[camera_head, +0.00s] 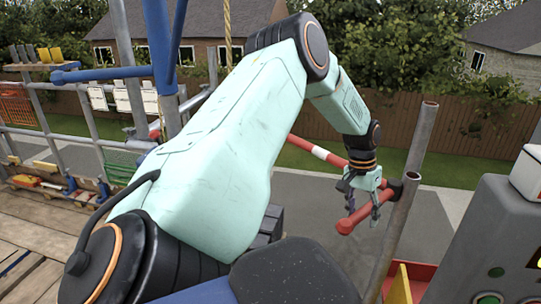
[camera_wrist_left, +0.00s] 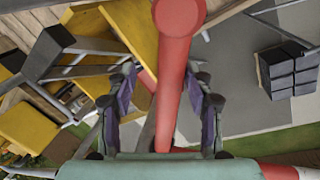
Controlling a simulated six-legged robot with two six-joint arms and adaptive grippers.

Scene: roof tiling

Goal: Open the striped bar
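The striped bar (camera_head: 320,153) is red and white and runs from behind my left arm toward a grey upright pole. A plain red bar with a rounded end (camera_head: 347,224) slants down and left from the pole. My left gripper (camera_head: 362,212) points down over this red bar. In the left wrist view, the red bar (camera_wrist_left: 172,85) lies between the two open fingers (camera_wrist_left: 165,110), with a gap showing at the left finger. A red and white piece of the striped bar (camera_wrist_left: 285,172) shows at the bottom right there. My right gripper is not in view.
The grey upright pole (camera_head: 408,190) stands close right of my left gripper. A grey control box (camera_head: 485,240) with green buttons is at the right. Yellow and red parts (camera_head: 400,284) are below the pole. Dark stacked blocks (camera_wrist_left: 288,68) lie below on the ground.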

